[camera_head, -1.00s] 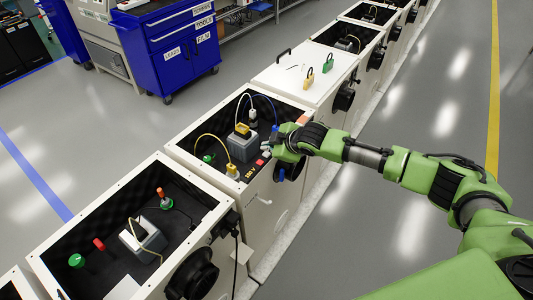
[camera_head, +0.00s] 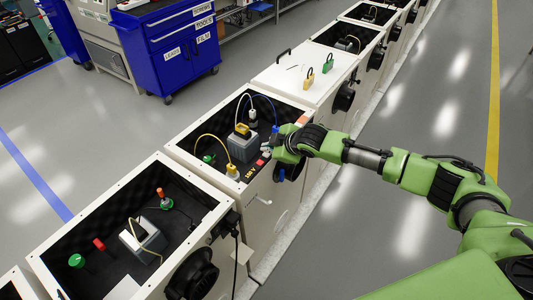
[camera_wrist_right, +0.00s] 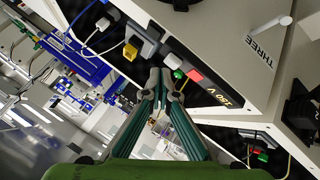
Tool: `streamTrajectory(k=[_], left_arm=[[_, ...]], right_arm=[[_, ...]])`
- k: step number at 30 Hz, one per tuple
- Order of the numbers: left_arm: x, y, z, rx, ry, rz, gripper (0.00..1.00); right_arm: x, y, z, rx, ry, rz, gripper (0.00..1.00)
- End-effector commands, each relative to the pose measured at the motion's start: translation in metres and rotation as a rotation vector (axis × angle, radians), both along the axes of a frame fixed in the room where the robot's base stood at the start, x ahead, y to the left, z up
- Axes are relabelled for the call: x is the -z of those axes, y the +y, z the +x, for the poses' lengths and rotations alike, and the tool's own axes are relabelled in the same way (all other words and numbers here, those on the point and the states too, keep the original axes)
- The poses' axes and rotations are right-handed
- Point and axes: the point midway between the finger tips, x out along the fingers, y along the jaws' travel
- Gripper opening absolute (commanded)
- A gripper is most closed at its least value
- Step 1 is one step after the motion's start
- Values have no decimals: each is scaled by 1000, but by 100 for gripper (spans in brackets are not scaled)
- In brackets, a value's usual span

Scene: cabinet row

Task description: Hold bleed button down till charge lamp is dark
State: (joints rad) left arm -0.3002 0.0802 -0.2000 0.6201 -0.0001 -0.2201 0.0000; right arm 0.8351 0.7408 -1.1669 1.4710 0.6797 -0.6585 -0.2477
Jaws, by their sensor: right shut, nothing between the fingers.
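My right gripper (camera_head: 271,151) is shut and empty over the right edge of the open white cabinet (camera_head: 186,154), labelled THREE in the wrist view. In the wrist view its closed fingertips (camera_wrist_right: 161,80) point at a small panel on the cabinet. I cannot tell which one is the bleed button or the charge lamp, or whether the fingertips touch anything. My left gripper is not in view.
Inside the cabinet are a grey box with a yellow plug (camera_head: 242,130), cables and a green knob (camera_head: 208,158). A second open cabinet (camera_head: 130,226) stands nearer. The floor to the right is clear.

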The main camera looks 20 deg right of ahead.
Motion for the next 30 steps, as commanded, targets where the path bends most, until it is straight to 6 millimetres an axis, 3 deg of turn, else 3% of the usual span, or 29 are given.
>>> streamTrajectory(k=[30], left_arm=[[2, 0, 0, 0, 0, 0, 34]], right_arm=[[11, 0, 0, 1, 1, -1, 0]])
